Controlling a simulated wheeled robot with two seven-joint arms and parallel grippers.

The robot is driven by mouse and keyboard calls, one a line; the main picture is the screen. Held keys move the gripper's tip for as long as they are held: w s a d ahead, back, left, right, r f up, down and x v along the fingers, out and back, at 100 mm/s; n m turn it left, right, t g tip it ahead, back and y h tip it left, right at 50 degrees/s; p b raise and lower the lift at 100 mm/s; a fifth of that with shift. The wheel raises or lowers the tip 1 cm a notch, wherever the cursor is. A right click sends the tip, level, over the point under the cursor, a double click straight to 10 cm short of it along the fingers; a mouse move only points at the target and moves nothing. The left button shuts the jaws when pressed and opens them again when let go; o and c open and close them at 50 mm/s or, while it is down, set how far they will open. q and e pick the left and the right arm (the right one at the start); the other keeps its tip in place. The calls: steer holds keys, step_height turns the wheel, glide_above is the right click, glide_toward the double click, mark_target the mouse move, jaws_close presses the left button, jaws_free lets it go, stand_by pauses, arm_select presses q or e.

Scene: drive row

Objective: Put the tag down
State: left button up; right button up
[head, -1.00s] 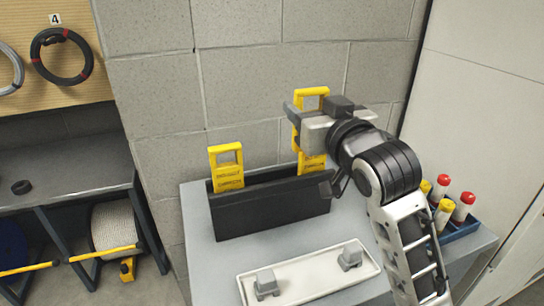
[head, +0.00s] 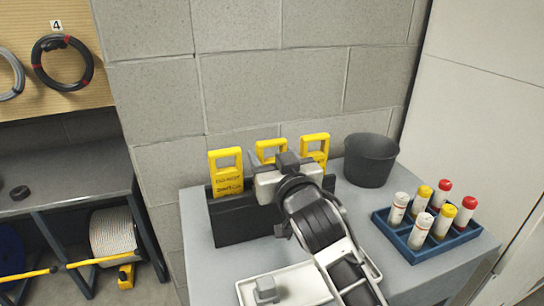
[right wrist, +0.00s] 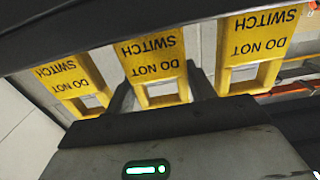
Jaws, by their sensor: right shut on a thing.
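Three yellow tags with square loop tops stand in a row at the dark holder (head: 238,223) on the grey table: a left tag (head: 227,178), a middle tag (head: 268,147) and a right tag (head: 317,147). My right gripper (head: 272,178) is at the middle tag and hides its lower part in the head view. In the right wrist view, the fingers are on either side of the middle tag (right wrist: 153,62), shut on it, with the other tags (right wrist: 78,85) and (right wrist: 258,45) to both sides. Whether its lower end is seated in the holder is hidden. My left gripper is not in view.
A pale tray (head: 290,284) with a grey block (head: 265,290) lies in front, partly behind my arm. A dark bucket (head: 370,162) stands at the back right. A blue rack (head: 410,255) of capped bottles is at the right. A block wall stands close behind.

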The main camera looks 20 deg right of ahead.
steer(key=shift+f, duration=0.1)
steer(key=o, duration=1)
steer(key=shift+s, duration=0.15)
steer(key=s+b, duration=0.1)
steer(key=s, duration=1)
steer(key=shift+s+d, duration=0.25)
steer(key=shift+s, duration=0.1)
